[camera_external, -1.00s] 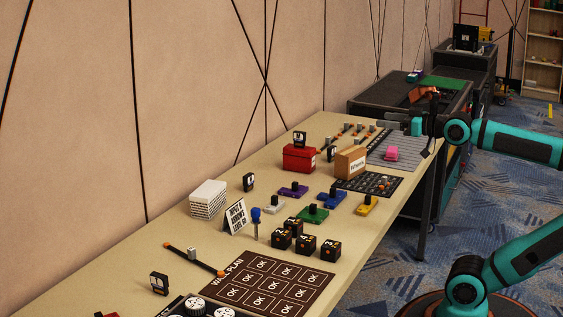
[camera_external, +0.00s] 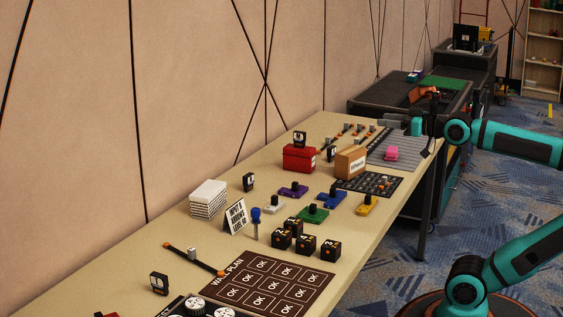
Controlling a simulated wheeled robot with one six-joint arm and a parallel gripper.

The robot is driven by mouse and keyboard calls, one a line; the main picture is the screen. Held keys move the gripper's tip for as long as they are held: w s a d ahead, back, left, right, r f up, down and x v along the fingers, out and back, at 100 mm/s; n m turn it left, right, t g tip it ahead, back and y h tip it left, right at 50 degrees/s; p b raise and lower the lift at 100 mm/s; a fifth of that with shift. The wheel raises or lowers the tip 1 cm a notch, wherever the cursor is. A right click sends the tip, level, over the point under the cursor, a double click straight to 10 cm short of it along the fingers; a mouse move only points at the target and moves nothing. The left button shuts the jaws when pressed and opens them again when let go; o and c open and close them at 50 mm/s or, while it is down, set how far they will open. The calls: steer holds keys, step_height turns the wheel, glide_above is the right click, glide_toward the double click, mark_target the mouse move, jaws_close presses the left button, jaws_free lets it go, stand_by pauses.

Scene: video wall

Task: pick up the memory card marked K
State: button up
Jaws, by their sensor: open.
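Several small black cards with white labels are in view, and I cannot read their letters. One card (camera_external: 300,139) stands on top of the red box. Another card (camera_external: 331,153) stands just right of that box. A third card (camera_external: 248,182) stands behind the black-and-white sign, and one more (camera_external: 159,283) is near the front left of the table. I cannot tell which is marked K. My gripper (camera_external: 415,127) is open above the far right end of the table, small in view and apart from all the cards.

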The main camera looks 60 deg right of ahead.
steer(key=w+d+r+m+g+h, duration=0.1)
steer(key=w+d+r+m+g, duration=0.2)
steer(key=w, duration=0.4)
steer(key=w+d+m+g+h, duration=0.1)
steer(key=w+d+m+g, duration=0.1)
steer(key=w+d, duration=0.45)
steer(key=m+g+y, duration=0.2)
steer(key=m+g, duration=1)
steer(key=m, duration=0.2)
glide_above(332, 147)
step_height(332, 147, down, 20)
steer(key=f, duration=1.1)
steer(key=shift+w+d+f, duration=0.2)
steer(key=shift+w+d, duration=0.15)
steer(key=shift+s+a+f, duration=0.1)
steer(key=shift+s+f, duration=0.05)
steer(key=shift+f, duration=1.15)
steer(key=shift+s+a+f, duration=0.1)
steer(key=shift+f, duration=1.2)
jaws_close()
